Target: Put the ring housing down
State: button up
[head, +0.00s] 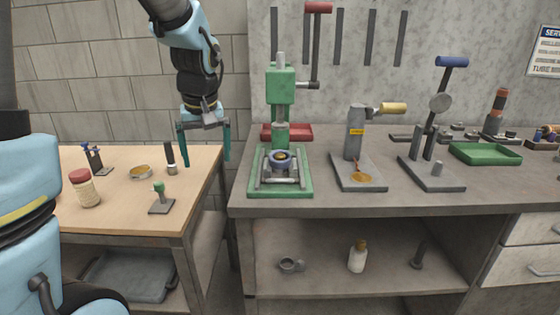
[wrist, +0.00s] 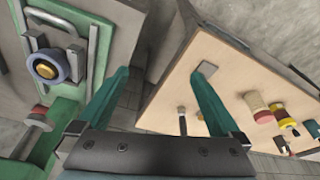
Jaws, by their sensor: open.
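A grey-blue ring (head: 282,158), which looks like the ring housing, sits on the bed of the green press (head: 282,95). A yellow-brass part with a dark middle shows inside it. The ring also shows at the upper left of the wrist view (wrist: 46,80). My gripper (head: 205,160) is open and empty, with its teal fingers pointing down. It hangs near the right edge of the wooden table, to the left of the press and apart from the ring. In the wrist view, nothing is between the fingers (wrist: 160,76).
The wooden table (head: 205,185) holds a red-lidded jar (head: 84,188), a brass ring (head: 140,171) and small tools. A narrow gap separates it from the grey bench (head: 330,203). Other hand presses and a green tray (head: 485,154) stand to the right.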

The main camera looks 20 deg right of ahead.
jog(key=t+b, duration=0.1)
jog(key=t, duration=0.1)
send_near(280, 155)
jog(key=w+f, duration=0.1)
jog(key=f+p, duration=0.1)
jog(key=f, duration=0.1)
jog(key=shift+w+h, duration=0.3)
jog(key=shift+w, duration=0.1)
jog(key=p+x, duration=0.1)
jog(key=x, duration=0.4)
jog(key=shift+s+a+f+p, duration=0.15)
jog(key=shift+f+p, duration=0.05)
jog(key=shift+p, duration=0.2)
jog(key=shift+n, duration=0.3)
jog(key=shift+r, duration=0.1)
grip_shut()
